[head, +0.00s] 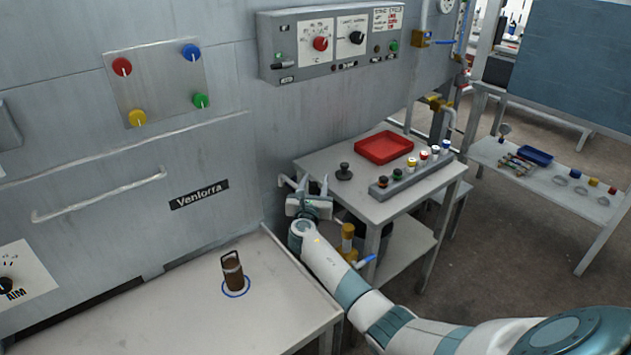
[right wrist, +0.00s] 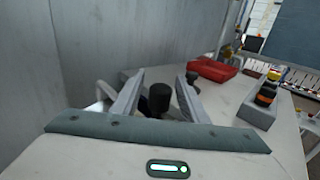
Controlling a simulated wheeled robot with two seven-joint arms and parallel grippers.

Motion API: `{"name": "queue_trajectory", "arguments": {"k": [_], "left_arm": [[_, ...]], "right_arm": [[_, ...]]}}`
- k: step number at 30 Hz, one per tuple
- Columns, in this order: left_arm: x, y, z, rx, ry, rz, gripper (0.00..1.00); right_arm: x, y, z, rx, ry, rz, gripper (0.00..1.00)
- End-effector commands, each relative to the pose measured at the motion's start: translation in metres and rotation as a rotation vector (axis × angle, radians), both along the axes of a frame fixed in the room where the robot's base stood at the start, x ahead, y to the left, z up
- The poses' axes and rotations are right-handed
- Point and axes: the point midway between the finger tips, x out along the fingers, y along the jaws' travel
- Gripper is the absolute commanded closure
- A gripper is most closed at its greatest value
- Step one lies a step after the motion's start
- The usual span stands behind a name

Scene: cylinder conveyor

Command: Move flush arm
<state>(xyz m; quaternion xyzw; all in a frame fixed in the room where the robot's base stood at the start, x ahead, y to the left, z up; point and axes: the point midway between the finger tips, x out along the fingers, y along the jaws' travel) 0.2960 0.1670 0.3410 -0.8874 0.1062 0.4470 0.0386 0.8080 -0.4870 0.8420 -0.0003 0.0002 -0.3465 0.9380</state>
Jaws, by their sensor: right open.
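My right gripper (head: 312,186) is open beside the grey machine wall, at the left edge of the small side table. Its two fingers point up and away in the right wrist view (right wrist: 159,82). A black cylindrical knob (right wrist: 160,98) shows between the fingers there, with clear space to either finger. A pale curved bar (head: 284,181) comes out of the wall just left of the gripper; it also shows left of the fingers in the right wrist view (right wrist: 102,92). I cannot tell whether knob and bar are one flush arm. My left gripper is not in view.
The side table (head: 322,166) bears a black knobbed piece (head: 344,171), a red tray (head: 384,147) and a grey rack (head: 400,182) of capped cylinders. A brown cylinder with a handle (head: 233,276) stands on the front bench (head: 180,310). A yellow valve (head: 347,238) is close below the gripper.

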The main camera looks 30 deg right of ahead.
Motion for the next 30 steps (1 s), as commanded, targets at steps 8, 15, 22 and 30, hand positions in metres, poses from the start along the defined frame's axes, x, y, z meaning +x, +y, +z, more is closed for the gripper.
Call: {"name": "queue_trajectory", "arguments": {"k": [8, 15, 22, 30], "left_arm": [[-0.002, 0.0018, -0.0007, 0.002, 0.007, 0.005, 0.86], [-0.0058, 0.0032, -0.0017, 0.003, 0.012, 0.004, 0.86], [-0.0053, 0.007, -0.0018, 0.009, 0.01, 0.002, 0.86], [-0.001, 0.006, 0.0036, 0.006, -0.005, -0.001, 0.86]], "right_arm": [[0.008, -0.0067, 0.0004, 0.001, -0.001, 0.001, 0.6], [0.0078, -0.0066, 0.0003, 0.001, -0.001, 0.001, 0.65], [0.0076, -0.0065, 0.0001, 0.0, 0.0, 0.001, 1.0], [0.0073, -0.0031, 0.0005, 0.001, 0.001, 0.019, 1.0]]}}
